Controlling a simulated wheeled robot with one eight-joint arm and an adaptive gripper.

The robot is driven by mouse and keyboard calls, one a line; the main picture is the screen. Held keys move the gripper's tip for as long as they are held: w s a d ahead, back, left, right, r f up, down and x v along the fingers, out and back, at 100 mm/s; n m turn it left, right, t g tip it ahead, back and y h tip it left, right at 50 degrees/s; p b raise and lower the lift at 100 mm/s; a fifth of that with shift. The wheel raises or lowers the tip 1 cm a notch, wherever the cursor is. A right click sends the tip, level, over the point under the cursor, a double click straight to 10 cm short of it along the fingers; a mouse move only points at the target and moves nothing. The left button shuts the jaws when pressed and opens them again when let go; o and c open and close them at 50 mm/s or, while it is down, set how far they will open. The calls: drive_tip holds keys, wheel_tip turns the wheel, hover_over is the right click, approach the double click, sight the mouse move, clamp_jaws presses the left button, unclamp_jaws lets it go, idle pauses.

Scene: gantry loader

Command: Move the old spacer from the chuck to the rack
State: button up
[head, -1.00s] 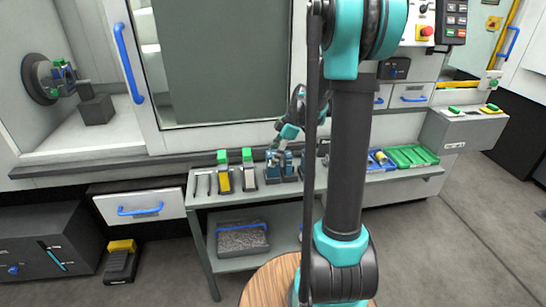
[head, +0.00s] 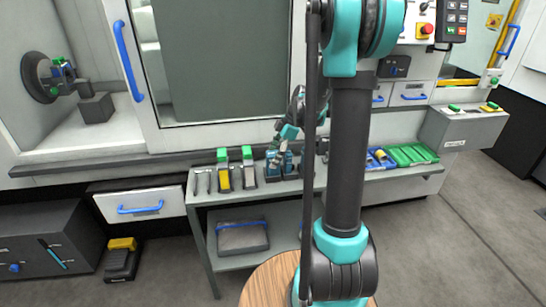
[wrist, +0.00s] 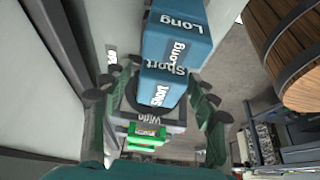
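The round dark chuck (head: 40,78) is inside the machine at the left in the head view. A small blue piece (head: 63,70) with green parts beside it sits at its face; I cannot read a label on it. The rack stands on the bench, with blue blocks (head: 272,164) partly hidden by my arm.
Green-topped and yellow pieces (head: 223,173) stand on the bench (head: 205,199) left of the blue blocks. Green trays (head: 412,154) and a blue tray (head: 379,160) lie to the right. The machine door with its blue handle (head: 128,62) stands beside the chuck opening.

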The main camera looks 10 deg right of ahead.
drive_tip(key=v, duration=1.2)
drive_tip(key=shift+r, duration=0.1)
wheel_tip(320, 180, up, 7)
idle(0.9)
drive_tip(key=s+a+f+m+t+h, duration=0.1)
drive_tip(key=s+f+m+t+h, duration=0.3)
drive_tip(key=s+f+m, duration=1.4)
drive_tip(key=s+f+h, duration=0.1)
drive_tip(key=s+f, duration=0.2)
drive_tip(key=s, duration=0.1)
